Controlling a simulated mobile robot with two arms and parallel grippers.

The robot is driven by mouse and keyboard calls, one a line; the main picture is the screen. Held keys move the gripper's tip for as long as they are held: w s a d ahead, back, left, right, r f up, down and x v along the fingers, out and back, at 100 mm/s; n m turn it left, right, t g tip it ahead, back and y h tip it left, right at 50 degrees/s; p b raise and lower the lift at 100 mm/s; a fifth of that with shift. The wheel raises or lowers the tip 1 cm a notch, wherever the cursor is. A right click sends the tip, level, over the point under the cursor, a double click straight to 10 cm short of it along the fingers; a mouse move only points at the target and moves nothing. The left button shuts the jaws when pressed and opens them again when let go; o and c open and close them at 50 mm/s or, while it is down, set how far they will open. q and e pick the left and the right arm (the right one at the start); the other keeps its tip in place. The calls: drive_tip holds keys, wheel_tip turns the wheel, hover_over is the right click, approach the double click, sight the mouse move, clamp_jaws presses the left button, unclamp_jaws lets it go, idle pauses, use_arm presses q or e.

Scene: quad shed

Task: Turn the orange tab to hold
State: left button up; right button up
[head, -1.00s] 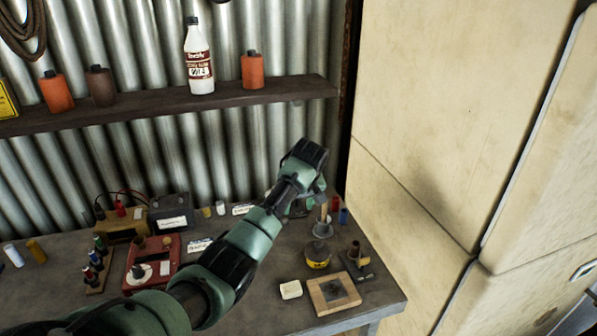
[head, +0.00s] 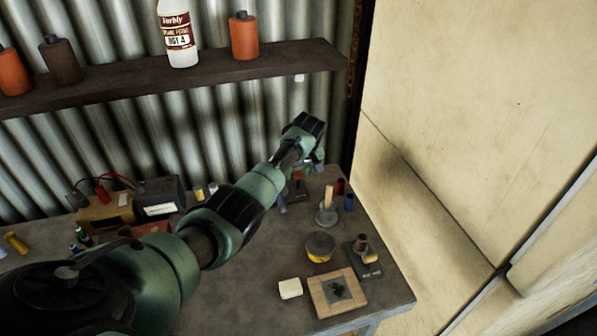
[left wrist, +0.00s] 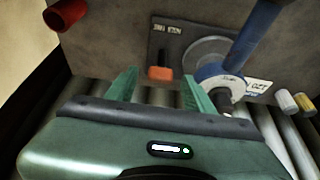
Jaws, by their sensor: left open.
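The orange tab (left wrist: 160,73) shows in the left wrist view as a small block on a dark plate (left wrist: 163,52) with white lettering, which appears upside down and too small to read surely. My left gripper (left wrist: 159,76) is open. Its two green fingers stand apart on either side of the tab in the picture; I cannot tell whether they touch it. In the head view my left gripper (head: 314,165) is over the back of the bench, and my wrist hides much of that spot. A blue handle (left wrist: 252,38) on a round blue base is right of the tab. My right gripper is out of view.
The bench (head: 235,290) holds a yellow-banded tin (head: 319,247), a wooden-framed square (head: 338,292), a white block (head: 290,288) and a stand with a wooden handle (head: 327,205). A red tube (left wrist: 66,14) lies left in the wrist view. A cream cabinet (head: 470,110) rises at the right.

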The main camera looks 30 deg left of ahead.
use_arm(q)
drive_tip(key=shift+w+a+f, duration=0.1)
drive_tip(key=shift+f, duration=0.35)
clamp_jaws()
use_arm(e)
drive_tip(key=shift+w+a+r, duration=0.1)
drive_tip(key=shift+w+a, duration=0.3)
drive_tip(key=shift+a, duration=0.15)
